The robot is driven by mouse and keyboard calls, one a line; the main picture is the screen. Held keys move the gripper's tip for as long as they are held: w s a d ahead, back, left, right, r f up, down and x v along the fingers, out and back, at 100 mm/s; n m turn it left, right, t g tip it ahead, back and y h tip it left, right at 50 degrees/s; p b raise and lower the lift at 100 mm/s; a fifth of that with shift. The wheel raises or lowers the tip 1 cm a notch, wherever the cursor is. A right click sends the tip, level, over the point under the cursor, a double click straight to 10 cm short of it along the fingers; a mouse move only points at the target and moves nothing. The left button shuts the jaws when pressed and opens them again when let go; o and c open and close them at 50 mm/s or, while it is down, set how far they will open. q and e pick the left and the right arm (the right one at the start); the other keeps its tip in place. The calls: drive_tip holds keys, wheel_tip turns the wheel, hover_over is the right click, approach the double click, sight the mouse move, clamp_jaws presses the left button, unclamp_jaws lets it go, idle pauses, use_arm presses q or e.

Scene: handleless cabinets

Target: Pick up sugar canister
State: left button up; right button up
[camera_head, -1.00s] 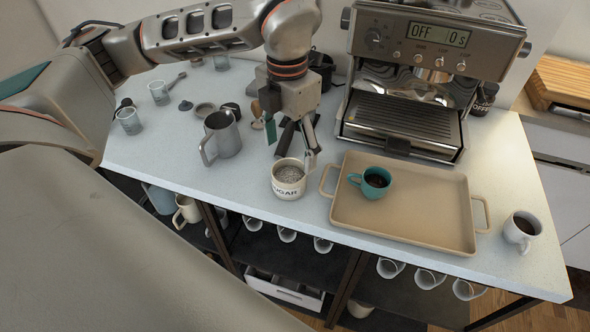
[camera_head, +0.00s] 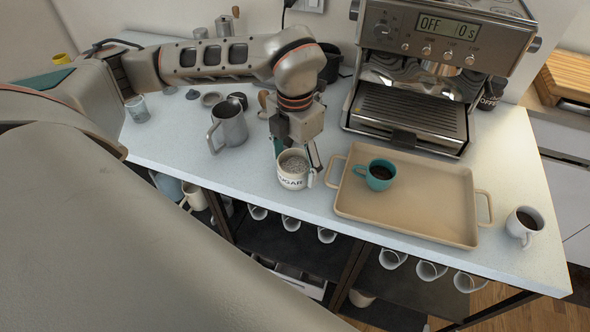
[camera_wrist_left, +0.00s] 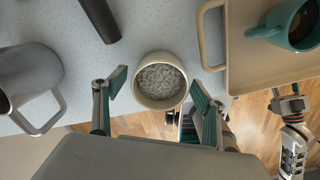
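The sugar canister (camera_head: 292,182), a small cream cup with "SUGAR" lettering and grainy white contents, stands upright near the counter's front edge. It also shows in the left wrist view (camera_wrist_left: 160,97). My left gripper (camera_head: 296,153) reaches down over it with a finger at either side. In the left wrist view the left gripper (camera_wrist_left: 159,85) is open, with small gaps between its fingertips and the canister. Part of my right gripper (camera_wrist_left: 290,104) shows at the right of that view; I cannot tell how far it is open.
A beige tray (camera_head: 350,208) holding a teal coffee cup (camera_head: 380,175) lies just right of the canister. A metal pitcher (camera_head: 231,126) stands to its left. The espresso machine (camera_head: 412,112) is behind the tray. A white cup (camera_head: 523,228) stands at far right.

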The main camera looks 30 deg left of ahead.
use_arm(q)
drive_tip(key=c, duration=1.7)
drive_tip(key=shift+r, duration=0.1)
wheel_tip(320, 180, up, 20)
